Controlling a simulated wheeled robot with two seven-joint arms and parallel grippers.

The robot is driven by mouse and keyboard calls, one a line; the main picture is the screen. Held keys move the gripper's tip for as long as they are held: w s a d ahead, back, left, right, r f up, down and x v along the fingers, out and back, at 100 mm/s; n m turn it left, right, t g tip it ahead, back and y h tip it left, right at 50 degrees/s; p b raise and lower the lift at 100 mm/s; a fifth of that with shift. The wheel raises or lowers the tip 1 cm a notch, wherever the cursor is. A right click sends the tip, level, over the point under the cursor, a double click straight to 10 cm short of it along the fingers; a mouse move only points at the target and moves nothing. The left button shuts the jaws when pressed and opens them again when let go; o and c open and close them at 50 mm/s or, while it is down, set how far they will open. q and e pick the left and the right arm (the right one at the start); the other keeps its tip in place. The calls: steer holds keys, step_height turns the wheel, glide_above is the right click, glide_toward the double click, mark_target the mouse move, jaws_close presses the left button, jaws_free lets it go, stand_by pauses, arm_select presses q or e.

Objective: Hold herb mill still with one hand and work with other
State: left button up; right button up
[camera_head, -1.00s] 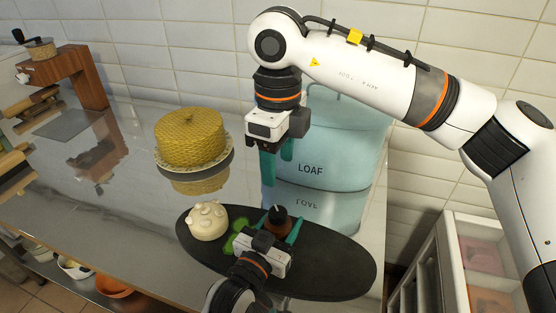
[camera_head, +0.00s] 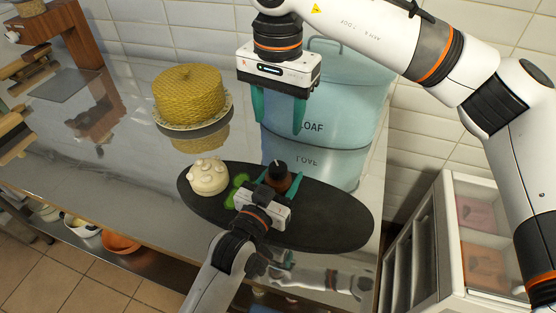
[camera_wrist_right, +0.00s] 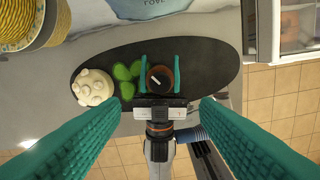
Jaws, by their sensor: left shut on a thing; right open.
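The herb mill (camera_head: 279,174) is a small brown thing with a dark top, standing on a black oval board (camera_head: 330,222). It also shows from above in the right wrist view (camera_wrist_right: 161,77), with a pale mark on its top. My left gripper (camera_head: 277,186) is shut on the mill, its teal fingers on either side of it. My right gripper (camera_head: 278,117) is open and empty, above and behind the mill, in front of the bread bin. Its two fingers spread wide at the bottom corners of the right wrist view.
Green leaves (camera_wrist_right: 126,80) and a cream knobbed object (camera_head: 208,177) lie left of the mill on the board. A yellow woven dome (camera_head: 188,92) sits on a plate behind. A blue LOAF bin (camera_head: 345,105) stands at the back. The board's right end is clear.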

mark_target(278, 166)
step_height(278, 166, down, 12)
steer(key=shift+f, duration=0.1)
stand_by(0.5)
steer(key=c, duration=1)
